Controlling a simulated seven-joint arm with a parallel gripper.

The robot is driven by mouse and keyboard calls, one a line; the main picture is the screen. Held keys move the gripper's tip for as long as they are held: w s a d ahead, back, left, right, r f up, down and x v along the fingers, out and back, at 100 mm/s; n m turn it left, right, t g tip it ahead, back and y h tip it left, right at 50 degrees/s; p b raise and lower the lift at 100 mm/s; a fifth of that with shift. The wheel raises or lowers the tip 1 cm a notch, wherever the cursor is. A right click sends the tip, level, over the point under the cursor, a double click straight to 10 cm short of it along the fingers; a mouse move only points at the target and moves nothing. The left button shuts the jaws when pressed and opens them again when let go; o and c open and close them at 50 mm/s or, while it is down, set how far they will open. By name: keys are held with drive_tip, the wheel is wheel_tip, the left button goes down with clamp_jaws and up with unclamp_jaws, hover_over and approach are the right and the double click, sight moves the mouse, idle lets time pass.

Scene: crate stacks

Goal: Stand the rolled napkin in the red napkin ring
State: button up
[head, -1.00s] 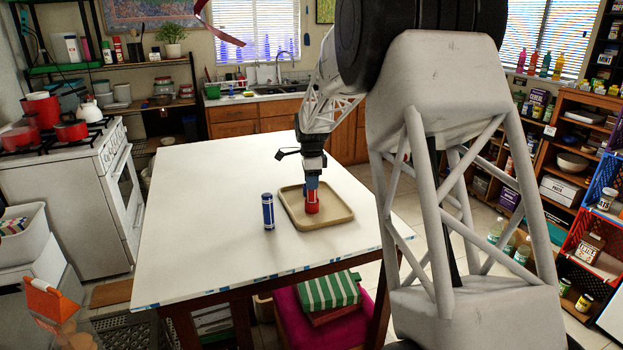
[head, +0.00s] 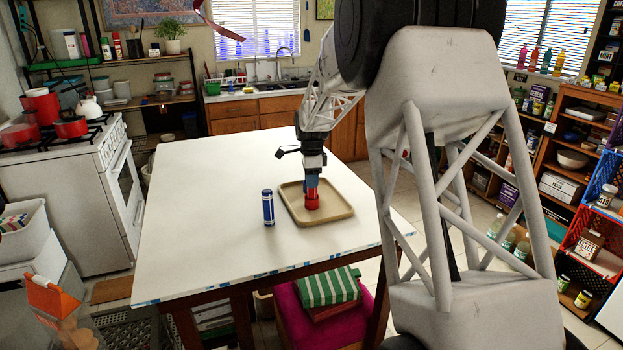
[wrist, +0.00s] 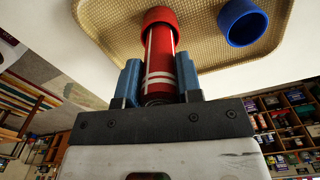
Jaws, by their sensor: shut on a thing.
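The rolled napkin (wrist: 160,62) is red with white stripes. My gripper (wrist: 159,84) is shut on it, with a blue finger on each side. In the head view my gripper (head: 312,183) is low over the tan tray, pointing down. The red napkin ring (wrist: 158,15) is around the far end of the napkin in the wrist view. In the head view the red ring (head: 312,202) is on the tray, directly under my fingers. The napkin looks about upright. How deep its end sits is hidden by the ring.
The tan tray (head: 335,216) lies on the white table (head: 200,240). A blue ring (wrist: 242,22) is on the tray, beside the red one. A blue rolled napkin (head: 268,208) stands on the table left of the tray. The table's left part is clear.

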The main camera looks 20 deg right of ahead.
drive_tip(key=shift+f, duration=0.35)
drive_tip(key=o, duration=1)
drive_tip(key=shift+r, duration=0.15)
drive_tip(key=shift+r, duration=4.35)
